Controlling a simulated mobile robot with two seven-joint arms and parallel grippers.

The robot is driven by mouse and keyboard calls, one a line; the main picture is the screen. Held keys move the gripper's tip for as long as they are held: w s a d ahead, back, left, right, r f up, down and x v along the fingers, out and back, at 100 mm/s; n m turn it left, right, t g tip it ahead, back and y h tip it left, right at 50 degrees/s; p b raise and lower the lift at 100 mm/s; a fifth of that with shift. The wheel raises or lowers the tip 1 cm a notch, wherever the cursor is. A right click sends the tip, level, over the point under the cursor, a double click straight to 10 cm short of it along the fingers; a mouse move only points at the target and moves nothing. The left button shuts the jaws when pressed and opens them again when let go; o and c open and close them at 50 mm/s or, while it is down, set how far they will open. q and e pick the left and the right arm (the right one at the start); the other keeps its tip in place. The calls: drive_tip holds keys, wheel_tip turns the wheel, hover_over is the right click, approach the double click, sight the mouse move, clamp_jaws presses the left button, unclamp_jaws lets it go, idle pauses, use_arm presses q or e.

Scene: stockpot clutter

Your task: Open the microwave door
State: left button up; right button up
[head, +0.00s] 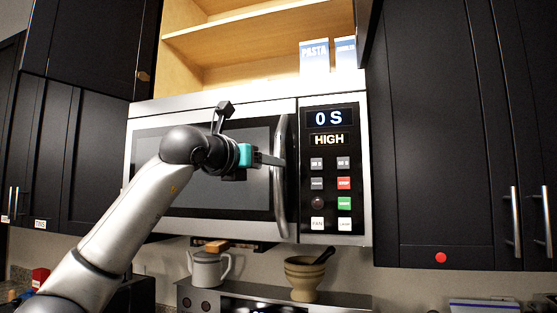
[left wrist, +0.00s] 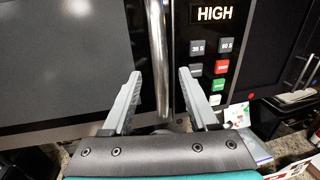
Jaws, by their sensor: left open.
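The microwave (head: 210,195) is mounted under an open shelf, and its door is closed. Its vertical metal door handle (head: 279,190) runs down beside the control panel (head: 331,170), which reads "0 S" and "HIGH". I cannot tell whether either finger touches the handle. My right gripper is not in view.
Dark cabinets (head: 440,140) flank the microwave on both sides. The open shelf (head: 250,35) above holds boxes, one a pasta box (head: 314,57). Below are a white kettle (head: 208,268) and a mortar with pestle (head: 303,278) on the stove top.

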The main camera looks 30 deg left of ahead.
sight(278, 171)
use_arm(q)
drive_tip(key=w+p, duration=0.2)
drive_tip(key=w, duration=0.4)
drive_tip(key=shift+a, duration=0.1)
clamp_jaws()
idle(0.4)
idle(0.9)
